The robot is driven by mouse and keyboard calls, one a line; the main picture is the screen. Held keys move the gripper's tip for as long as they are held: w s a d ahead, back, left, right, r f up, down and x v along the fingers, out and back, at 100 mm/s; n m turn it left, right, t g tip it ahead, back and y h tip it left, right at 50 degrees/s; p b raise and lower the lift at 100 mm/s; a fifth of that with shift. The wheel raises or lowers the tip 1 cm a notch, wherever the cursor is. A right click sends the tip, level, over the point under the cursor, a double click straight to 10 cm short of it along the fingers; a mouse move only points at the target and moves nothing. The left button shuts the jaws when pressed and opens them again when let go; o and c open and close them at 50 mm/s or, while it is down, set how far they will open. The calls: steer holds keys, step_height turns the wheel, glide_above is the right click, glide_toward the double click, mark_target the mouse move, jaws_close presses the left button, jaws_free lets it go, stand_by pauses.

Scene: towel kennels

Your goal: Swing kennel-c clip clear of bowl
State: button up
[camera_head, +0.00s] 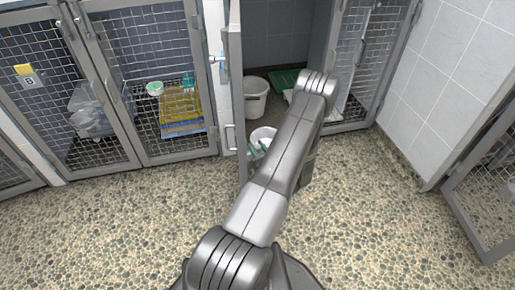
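A white bowl-like container (262,137) stands low at the open kennel's doorway, partly hidden by my arm. Small pale and greenish parts show at its front, too small to make out. A white bucket (257,98) stands behind it, inside the kennel. No kennel-c label is readable. My arm reaches into the doorway and bends down there. My gripper is hidden behind the arm, so its fingers and any hold cannot be seen.
An open mesh door frame (237,110) stands left of the doorway. Closed mesh kennels at left hold a yellow tray (181,112) and a green-and-white bowl (154,88). A green tray (286,78) lies deeper inside. Another mesh panel (488,190) stands at right. The pebbled floor (110,235) is clear.

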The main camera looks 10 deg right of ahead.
steer(key=shift+m+h+b, duration=0.3)
steer(key=shift+m+h, duration=0.5)
steer(key=shift+h, duration=0.2)
steer(key=o, duration=0.7)
steer(key=shift+c, duration=0.2)
steer(key=shift+s, duration=0.1)
steer(key=s+d+p, duration=0.1)
steer(key=s+p, duration=0.1)
steer(key=s, duration=1.1)
steer(key=shift+s+d+p, duration=0.3)
steer(key=shift+d+p, duration=0.1)
steer(key=shift+w, duration=0.15)
